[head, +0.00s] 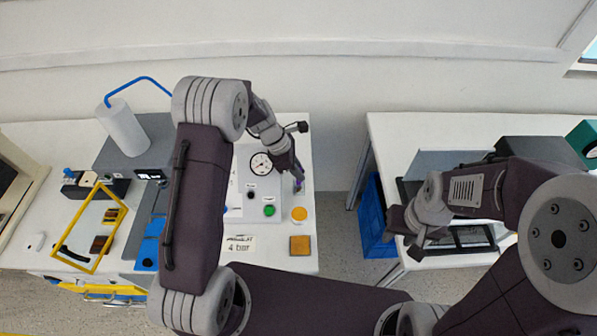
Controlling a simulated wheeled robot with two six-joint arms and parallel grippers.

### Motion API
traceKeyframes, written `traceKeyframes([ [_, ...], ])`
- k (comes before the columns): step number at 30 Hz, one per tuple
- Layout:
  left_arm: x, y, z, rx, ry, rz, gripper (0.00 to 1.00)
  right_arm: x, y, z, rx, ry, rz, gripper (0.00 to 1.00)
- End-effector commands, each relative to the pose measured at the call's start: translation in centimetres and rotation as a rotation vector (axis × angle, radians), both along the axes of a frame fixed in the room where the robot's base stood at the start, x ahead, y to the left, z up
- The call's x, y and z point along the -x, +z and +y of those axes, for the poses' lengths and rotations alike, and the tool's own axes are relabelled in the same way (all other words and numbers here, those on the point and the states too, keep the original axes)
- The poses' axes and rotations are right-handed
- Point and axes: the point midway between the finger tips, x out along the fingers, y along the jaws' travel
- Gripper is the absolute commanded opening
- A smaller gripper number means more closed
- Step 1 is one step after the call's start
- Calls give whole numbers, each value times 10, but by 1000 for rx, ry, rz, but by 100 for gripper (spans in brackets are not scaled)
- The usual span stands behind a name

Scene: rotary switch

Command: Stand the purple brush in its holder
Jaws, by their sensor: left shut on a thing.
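My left gripper (298,178) reaches down over the right edge of the white panel table. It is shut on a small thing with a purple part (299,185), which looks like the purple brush. The gripper hides most of it, and I cannot tell how it is tilted or whether it touches anything below. I cannot make out the brush's holder clearly. My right gripper (408,238) hangs over the left part of the right table, with its fingers apart and nothing seen between them.
The grey panel (264,205) carries a gauge (261,164) and a green button (269,210). An orange disc (299,214) and a brown block (300,245) lie near its right edge. A blue crate (373,222) stands in the gap between the tables.

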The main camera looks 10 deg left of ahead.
Motion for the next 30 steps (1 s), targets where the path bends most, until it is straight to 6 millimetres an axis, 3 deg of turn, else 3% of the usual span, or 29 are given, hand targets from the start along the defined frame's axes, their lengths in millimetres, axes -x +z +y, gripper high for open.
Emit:
traceKeyframes([
  [10, 0, -7, 0, 1, 0, 0, 0, 0, -2, 0, 0, 0, 0, 36],
  [11, 0, -6, 0, 1, 0, -1, 17, 0, -2, 0, 0, 0, 0, 36],
  [13, 0, -6, 0, 1, 0, -1, 34, 0, -1, 0, 0, 0, 0, 36],
  [23, 0, -2, 0, 0, 0, -2, 34, 0, 1, 0, 0, 0, 0, 36],
  [26, 0, 12, 5, 1, 1, -6, 34, 0, 2, 0, 0, 0, 0, 36],
  [30, 2, 47, 19, 0, 1, -7, 34, 0, 5, 0, 0, 0, 0, 36],
])
